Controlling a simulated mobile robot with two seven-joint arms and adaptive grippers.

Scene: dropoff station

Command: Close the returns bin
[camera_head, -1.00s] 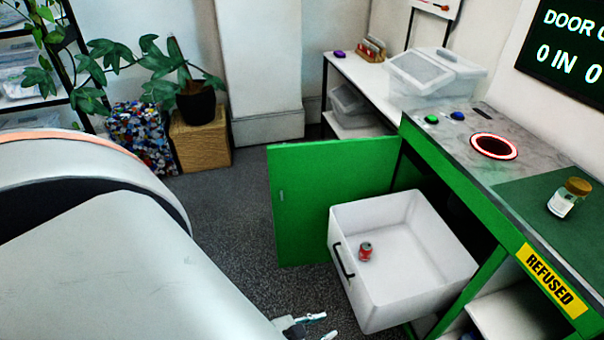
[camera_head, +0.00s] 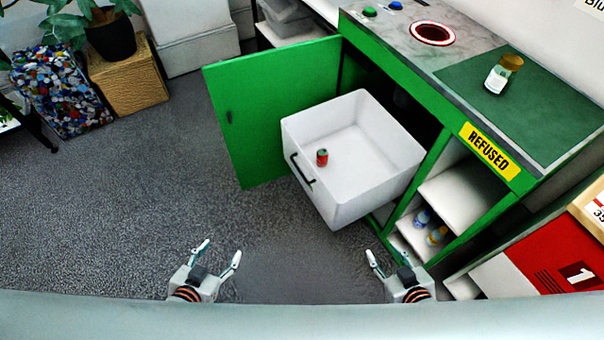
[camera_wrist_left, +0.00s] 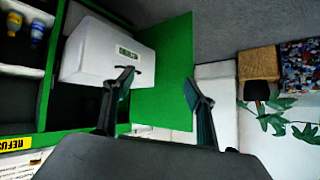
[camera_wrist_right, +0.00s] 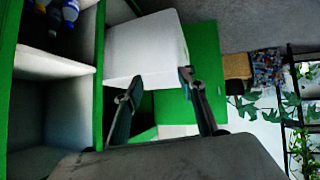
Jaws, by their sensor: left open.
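The returns bin (camera_head: 345,205) is a white open box with a dark handle (camera_head: 302,170) on its front. It sticks out of the green cabinet, and a small red can (camera_head: 322,157) lies inside it. The green cabinet door (camera_head: 265,110) stands open to the left of the bin. My left gripper (camera_head: 220,255) is open and empty, below and left of the bin. My right gripper (camera_head: 388,257) is also open and empty, below and right of the bin. The bin also shows in the left wrist view (camera_wrist_left: 90,50) and the right wrist view (camera_wrist_right: 145,50), apart from the fingers.
The counter above has a ring-lit round opening (camera_head: 432,33) and a jar (camera_head: 503,73) on a green mat. Shelves under the REFUSED label (camera_head: 489,150) hold bottles (camera_head: 436,235). A plant pot (camera_head: 105,35) on a woven box stands far left. The grey floor on the left is clear.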

